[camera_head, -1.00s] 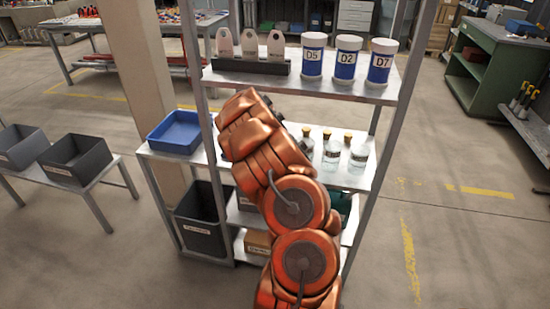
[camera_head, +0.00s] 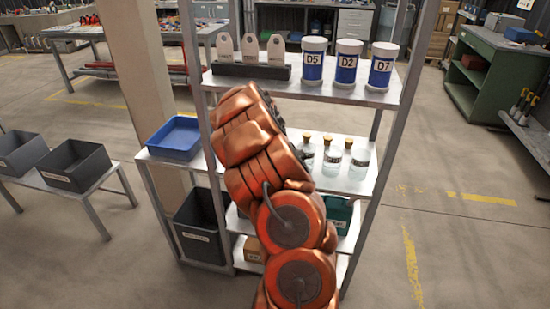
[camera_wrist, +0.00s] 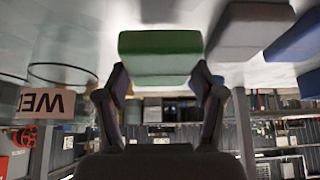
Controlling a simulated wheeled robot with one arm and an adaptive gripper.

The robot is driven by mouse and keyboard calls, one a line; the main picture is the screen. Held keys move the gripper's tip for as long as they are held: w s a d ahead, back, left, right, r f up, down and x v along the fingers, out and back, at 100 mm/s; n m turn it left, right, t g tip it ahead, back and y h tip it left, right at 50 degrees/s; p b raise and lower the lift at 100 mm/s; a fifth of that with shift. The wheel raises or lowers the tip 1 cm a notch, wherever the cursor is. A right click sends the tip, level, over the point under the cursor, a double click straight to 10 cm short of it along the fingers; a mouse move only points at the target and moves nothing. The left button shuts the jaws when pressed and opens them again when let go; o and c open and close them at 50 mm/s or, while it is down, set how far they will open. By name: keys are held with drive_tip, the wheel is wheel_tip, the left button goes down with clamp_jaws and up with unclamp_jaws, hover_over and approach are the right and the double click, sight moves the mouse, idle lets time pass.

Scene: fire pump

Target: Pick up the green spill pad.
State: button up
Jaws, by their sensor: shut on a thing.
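The green spill pad (camera_wrist: 160,52) is a small green block in the upper middle of the wrist view. My gripper (camera_wrist: 160,78) is shut on it, with one dark finger at each side of the block. In the wrist view the picture looks upside down, and I cannot tell whether the pad still touches the pale surface behind it. In the head view my orange arm reaches into the shelf rack and hides the gripper and the pad.
In the wrist view a grey block (camera_wrist: 250,28) and a blue block (camera_wrist: 298,38) are right of the pad; a labelled glass vessel (camera_wrist: 55,72) is left. In the head view, glass bottles (camera_head: 333,160) stand beside my arm, with labelled jars (camera_head: 346,64) above and a blue tray (camera_head: 176,137) left.

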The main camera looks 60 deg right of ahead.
drive_tip(key=s+a+r+b, duration=0.1)
drive_tip(key=s+a+b, duration=0.2)
drive_tip(key=s+a, duration=0.7)
drive_tip(key=shift+a+r+b, duration=0.25)
drive_tip(key=shift+a+b, duration=0.15)
drive_tip(key=shift+a, duration=0.15)
